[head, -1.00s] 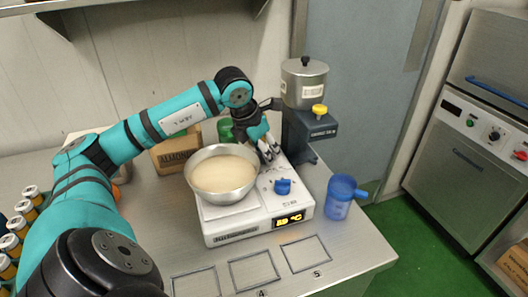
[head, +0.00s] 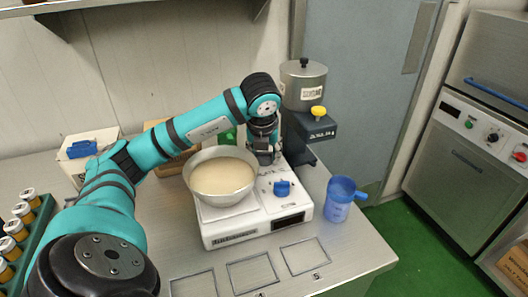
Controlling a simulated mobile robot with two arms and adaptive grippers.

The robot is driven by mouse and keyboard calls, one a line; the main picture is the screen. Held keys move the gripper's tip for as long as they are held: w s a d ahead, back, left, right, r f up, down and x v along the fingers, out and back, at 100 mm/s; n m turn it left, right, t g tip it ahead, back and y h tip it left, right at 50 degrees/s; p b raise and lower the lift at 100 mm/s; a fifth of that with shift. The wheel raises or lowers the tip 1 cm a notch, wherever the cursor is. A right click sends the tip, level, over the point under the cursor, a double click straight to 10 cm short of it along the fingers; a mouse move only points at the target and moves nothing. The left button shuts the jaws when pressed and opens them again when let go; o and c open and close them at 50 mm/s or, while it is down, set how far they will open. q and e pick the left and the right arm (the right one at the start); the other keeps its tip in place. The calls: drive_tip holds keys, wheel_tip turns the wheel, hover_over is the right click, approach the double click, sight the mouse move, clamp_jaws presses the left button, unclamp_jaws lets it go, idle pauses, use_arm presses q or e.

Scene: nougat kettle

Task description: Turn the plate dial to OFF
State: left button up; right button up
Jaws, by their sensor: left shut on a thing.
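The white hot plate (head: 240,228) stands on the steel bench with a metal bowl (head: 222,176) of pale cream mass on it. Its front display (head: 289,220) is dark. A blue knob (head: 282,187) sits on its top at the right, with nothing touching it. My left gripper (head: 267,160) points down at the plate's back right, behind the blue knob. It is shut on what seems to be the plate dial, which its fingers hide, so I cannot read its setting. My right gripper is not in view.
A grey machine with a metal pot (head: 304,84) and yellow knob (head: 318,112) stands close behind my left gripper. A blue jug (head: 339,200) is right of the plate. Marked squares (head: 252,272) at the bench front are empty. Capped jars (head: 16,228) stand at left.

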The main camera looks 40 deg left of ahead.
use_arm(q)
drive_tip(key=shift+n, duration=0.3)
drive_tip(key=o, duration=1.2)
drive_tip(key=v, duration=1.2)
